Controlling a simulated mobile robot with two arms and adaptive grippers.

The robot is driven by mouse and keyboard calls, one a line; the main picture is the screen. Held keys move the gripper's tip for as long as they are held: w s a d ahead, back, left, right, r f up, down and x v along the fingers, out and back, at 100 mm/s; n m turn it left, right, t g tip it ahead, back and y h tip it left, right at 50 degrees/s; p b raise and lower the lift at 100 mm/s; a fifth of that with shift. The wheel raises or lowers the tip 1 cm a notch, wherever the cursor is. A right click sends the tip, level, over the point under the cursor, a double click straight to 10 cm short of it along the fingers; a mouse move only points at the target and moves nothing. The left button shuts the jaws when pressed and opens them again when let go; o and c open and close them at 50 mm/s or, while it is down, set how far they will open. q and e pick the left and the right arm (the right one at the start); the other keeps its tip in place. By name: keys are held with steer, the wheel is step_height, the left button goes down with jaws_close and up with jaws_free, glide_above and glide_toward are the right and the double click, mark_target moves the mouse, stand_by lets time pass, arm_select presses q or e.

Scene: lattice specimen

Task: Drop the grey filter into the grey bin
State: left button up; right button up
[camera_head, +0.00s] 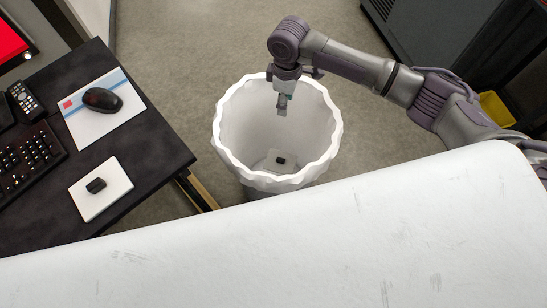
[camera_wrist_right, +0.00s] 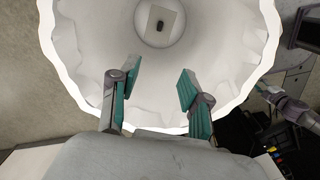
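The bin (camera_head: 236,118) is a pale, nearly white tub with a wavy rim, standing on the floor. It fills the upper part of the right wrist view (camera_wrist_right: 78,55). A small dark piece (camera_head: 280,160), perhaps the grey filter, lies on a white square at the bin's bottom; it also shows in the right wrist view (camera_wrist_right: 160,26). My right gripper (camera_head: 282,103) points down over the bin opening. In the right wrist view its teal-padded fingers (camera_wrist_right: 151,82) are apart with nothing between them. What seems to be my left gripper (camera_wrist_right: 264,90) shows small at the right edge.
A dark desk (camera_head: 150,150) at left holds a mouse (camera_head: 102,99), a keyboard (camera_head: 28,152), a remote (camera_head: 24,98) and a dark item (camera_head: 96,185) on a white pad. A white surface (camera_head: 300,250) spans the front. Carpet (camera_head: 190,45) behind the bin is clear.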

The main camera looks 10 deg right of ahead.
step_height(320, 180, up, 12)
stand_by(0.6)
stand_by(0.4)
